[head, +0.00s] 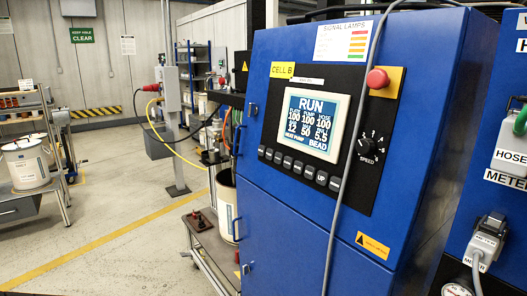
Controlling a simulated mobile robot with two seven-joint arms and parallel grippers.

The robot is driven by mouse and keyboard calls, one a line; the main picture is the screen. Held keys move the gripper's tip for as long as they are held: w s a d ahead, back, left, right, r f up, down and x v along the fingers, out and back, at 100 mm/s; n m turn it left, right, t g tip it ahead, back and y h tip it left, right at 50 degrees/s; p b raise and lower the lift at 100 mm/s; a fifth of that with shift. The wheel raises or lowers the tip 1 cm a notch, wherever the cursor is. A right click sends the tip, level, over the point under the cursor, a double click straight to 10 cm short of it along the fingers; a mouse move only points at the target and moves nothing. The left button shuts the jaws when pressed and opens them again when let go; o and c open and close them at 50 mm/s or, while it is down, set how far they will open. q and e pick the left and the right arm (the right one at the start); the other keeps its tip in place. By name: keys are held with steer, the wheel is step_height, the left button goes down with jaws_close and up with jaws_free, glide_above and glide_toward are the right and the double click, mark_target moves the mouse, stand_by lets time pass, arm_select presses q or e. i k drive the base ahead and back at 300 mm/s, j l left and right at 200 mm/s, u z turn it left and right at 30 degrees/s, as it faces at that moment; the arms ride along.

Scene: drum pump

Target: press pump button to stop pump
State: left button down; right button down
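A blue control cabinet (290,226) labelled CELL B stands in the middle of the head view. Its lit screen (309,130) reads RUN, with rows of numbers below. A row of several small dark buttons (297,168) runs under the screen. One near the right end seems to read UP; the other labels are too small to read, so I cannot tell which is the pump button. A red mushroom button (377,79) sits on a yellow plate at the panel's upper right. Neither of my grippers is in view.
A speed knob (369,146) is right of the screen. A grey cable (338,205) hangs down the cabinet front, passing near the right end of the button row. A hose holder (511,155) and meter plug (487,240) are at right.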

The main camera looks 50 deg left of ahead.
mark_target(270, 153)
steer(key=j, duration=0.75)
steer(key=i+j, duration=0.15)
steer(key=j, duration=0.6)
